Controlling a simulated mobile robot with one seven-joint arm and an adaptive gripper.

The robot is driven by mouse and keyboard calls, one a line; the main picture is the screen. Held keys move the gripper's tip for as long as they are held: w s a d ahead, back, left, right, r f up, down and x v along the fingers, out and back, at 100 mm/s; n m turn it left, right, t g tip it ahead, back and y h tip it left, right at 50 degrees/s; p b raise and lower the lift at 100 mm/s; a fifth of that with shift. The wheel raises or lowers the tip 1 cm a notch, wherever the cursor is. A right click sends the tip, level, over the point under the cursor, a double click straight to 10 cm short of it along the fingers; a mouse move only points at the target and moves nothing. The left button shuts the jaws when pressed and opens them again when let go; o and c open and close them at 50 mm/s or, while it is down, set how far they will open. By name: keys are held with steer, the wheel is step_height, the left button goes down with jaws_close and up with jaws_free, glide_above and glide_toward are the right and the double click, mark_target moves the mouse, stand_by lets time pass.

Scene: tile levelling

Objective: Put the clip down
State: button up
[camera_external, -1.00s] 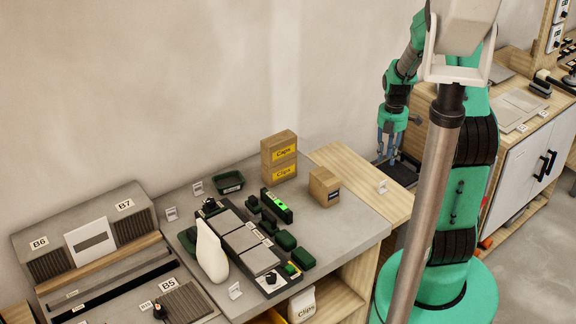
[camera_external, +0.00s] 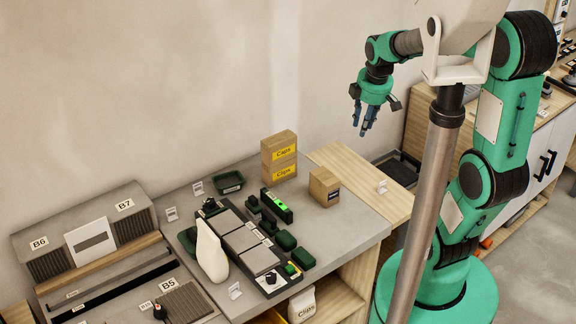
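My gripper (camera_external: 363,123) hangs from the green arm in mid-air, above and behind the wooden bench section. Its blue-grey fingers point down, and a small gap shows between them. No clip can be made out between or near the fingers at this size, so I cannot tell whether it holds one. A box labelled "Clips" (camera_external: 285,173) stands on the grey bench under a similar box labelled "Caps" (camera_external: 285,153). A white bag labelled "Clips" (camera_external: 302,305) sits below the bench's front edge.
A black tray (camera_external: 399,171) lies on the wood to the right. A row of grey tiles (camera_external: 241,239), a white bottle (camera_external: 211,252), dark green blocks (camera_external: 286,240), a small cardboard box (camera_external: 324,187) and a green bin (camera_external: 229,182) occupy the bench. The wood's front is mostly clear.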

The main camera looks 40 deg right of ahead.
steer(key=s+a+r+m+t, duration=0.3)
steer(key=s+a+r+m, duration=0.6)
steer(key=s+a, duration=0.4)
steer(key=shift+s+r+y, duration=0.4)
steer(key=shift+s+r, duration=0.15)
step_height(320, 180, down, 4)
steer(key=b, duration=0.4)
steer(key=shift+f, duration=0.2)
steer(key=shift+c, duration=0.9)
